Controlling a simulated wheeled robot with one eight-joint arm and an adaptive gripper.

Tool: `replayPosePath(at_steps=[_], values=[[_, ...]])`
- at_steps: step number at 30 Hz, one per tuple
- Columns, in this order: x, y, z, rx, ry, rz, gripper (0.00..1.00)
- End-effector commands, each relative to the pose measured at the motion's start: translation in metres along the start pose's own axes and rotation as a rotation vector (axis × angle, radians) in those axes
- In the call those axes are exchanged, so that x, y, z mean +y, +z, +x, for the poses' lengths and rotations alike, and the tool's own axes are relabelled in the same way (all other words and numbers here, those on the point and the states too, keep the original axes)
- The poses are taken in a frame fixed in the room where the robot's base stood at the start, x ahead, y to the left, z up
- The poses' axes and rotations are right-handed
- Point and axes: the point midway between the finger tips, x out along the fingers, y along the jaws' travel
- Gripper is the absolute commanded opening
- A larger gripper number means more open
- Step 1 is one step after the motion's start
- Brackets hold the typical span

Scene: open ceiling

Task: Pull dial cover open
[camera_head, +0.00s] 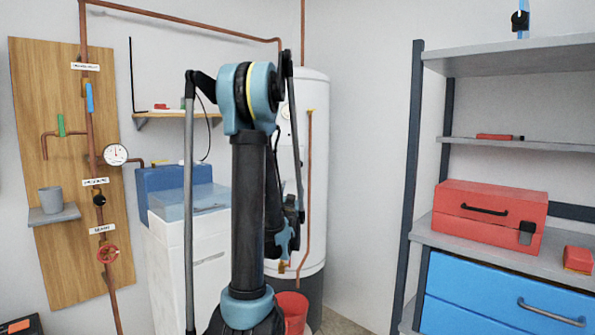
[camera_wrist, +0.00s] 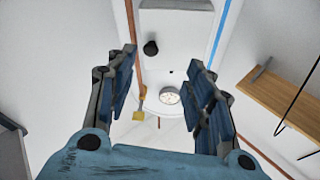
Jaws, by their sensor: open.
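The white tank (camera_head: 313,165) stands behind my arm in the head view. In the wrist view a round pale dial (camera_wrist: 169,96) shows on it between my fingers. A white panel (camera_wrist: 178,25) with a black knob (camera_wrist: 151,48) sits above the dial in that view. I cannot tell which part is the dial cover. My gripper (camera_wrist: 162,68) is open and empty, its two fingers apart and pointing towards the tank. In the head view my arm hides most of the gripper and part of the tank's front.
A copper pipe (camera_head: 307,190) runs down the tank, and a yellow handle (camera_wrist: 141,97) shows in the wrist view. A wooden shelf (camera_head: 176,116) is on the wall left of the tank. A red bucket (camera_head: 291,311) stands below. Metal shelving (camera_head: 413,170) stands at right.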

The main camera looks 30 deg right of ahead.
Motion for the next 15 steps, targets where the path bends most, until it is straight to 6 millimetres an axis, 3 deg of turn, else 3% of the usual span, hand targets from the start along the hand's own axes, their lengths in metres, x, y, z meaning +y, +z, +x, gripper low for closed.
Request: replayPosePath(at_steps=[3,9,15], values=[[0.011,-0.006,0.003,0.061,-0.009,0.002,0.48],[0.016,-0.011,0.006,0.097,-0.019,0.004,0.48],[0.015,-0.013,0.028,0.096,-0.019,0.006,0.48]])
